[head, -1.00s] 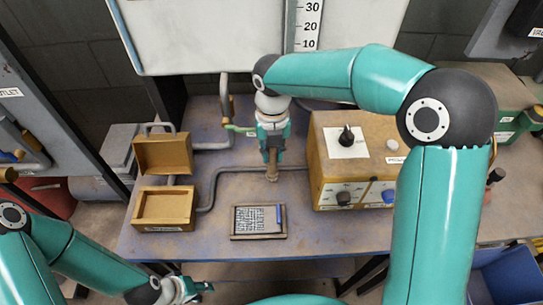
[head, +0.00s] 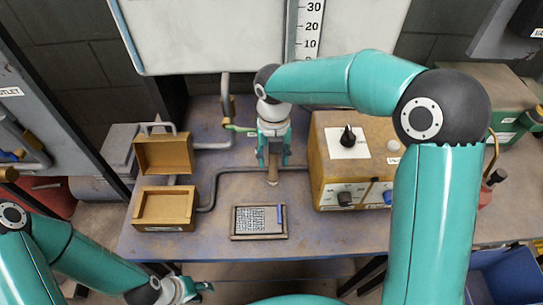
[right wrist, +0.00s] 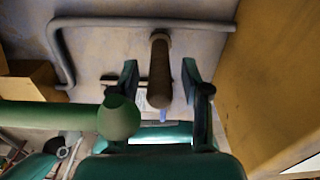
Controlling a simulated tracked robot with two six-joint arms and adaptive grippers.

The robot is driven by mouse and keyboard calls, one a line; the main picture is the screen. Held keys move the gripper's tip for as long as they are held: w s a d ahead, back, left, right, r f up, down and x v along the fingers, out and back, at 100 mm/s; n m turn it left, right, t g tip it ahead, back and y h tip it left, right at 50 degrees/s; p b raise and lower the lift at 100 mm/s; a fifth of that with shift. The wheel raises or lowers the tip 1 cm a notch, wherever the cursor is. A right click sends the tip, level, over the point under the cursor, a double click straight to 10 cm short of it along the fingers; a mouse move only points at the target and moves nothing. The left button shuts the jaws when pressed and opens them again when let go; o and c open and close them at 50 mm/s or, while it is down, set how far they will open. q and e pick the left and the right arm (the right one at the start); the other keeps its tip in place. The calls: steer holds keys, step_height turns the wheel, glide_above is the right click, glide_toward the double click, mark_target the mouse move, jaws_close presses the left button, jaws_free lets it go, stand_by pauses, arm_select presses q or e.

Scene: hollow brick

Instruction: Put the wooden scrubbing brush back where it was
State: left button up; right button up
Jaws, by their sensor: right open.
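A brown, stick-like thing, which looks like the wooden scrubbing brush (head: 272,176), is on the bench between the box and the yellow control box. My right gripper (head: 273,162) is above it, pointing down, with its fingers open on either side. In the right wrist view the brush (right wrist: 160,70) shows as a brown cylinder between the spread fingers (right wrist: 159,78), with a gap on each side. My left gripper (head: 190,289) is low at the left, off the bench's front edge, and small in view.
An open yellow box (head: 164,208) stands at the left. A small framed tray (head: 236,236) lies at the front. The yellow control box (head: 330,170) stands close to the right of my right gripper. A grey pipe (head: 213,187) bends behind. A green bar (right wrist: 60,117) crosses the wrist view.

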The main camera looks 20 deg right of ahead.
step_height(320, 180, up, 12)
steer(key=shift+r+p, duration=0.15)
steer(key=shift+p, duration=0.2)
stand_by(0.5)
